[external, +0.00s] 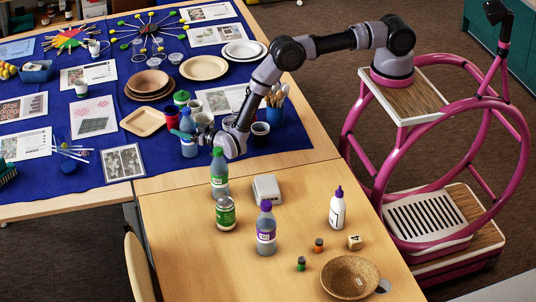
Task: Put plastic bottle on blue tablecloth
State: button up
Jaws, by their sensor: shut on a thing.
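A clear plastic bottle (219,178) with a green cap and green label is upright at the far end of the bare wooden table. My gripper (218,152) is shut on it near the cap; the fingertips are small and partly hidden. I cannot tell whether the bottle's base touches the table. The blue tablecloth (100,171) covers the table at the back left, just beyond the bottle. A second plastic bottle (266,231) with a purple cap stands nearer on the wooden table.
A green-labelled jar (225,213) and a grey box (266,188) stand close to the held bottle. A white glue bottle (337,209) and a woven bowl (350,278) are further right. Cups, plates and papers crowd the cloth; its front edge has some bare room.

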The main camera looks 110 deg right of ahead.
jog(key=shift+f, duration=0.15)
jog(key=o, duration=1.2)
jog(key=shift+o, duration=0.2)
